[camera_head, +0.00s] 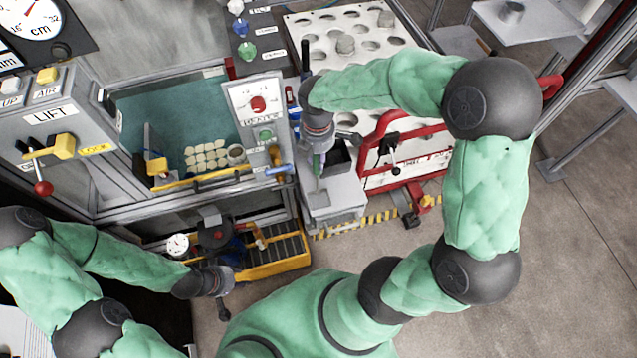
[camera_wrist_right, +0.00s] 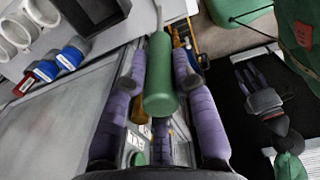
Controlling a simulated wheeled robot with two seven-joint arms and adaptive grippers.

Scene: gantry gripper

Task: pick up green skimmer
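The green skimmer shows as a green cylindrical handle (camera_wrist_right: 160,80) in the right wrist view, and as a thin upright green piece (camera_head: 317,165) in the head view. My right gripper (camera_head: 318,143) is over it, above a grey box-like stand. In the right wrist view the purple fingers of my right gripper (camera_wrist_right: 160,72) lie on both sides of the handle, close to it. Whether they press on it I cannot tell.
The grey stand (camera_head: 335,200) is beside a red-framed cart (camera_head: 410,160). A control panel (camera_head: 258,105) with a red knob is just left of my right gripper. A yellow tray (camera_head: 270,262) is below left. A white rack with round holes (camera_head: 350,35) is behind. Open floor lies at the right.

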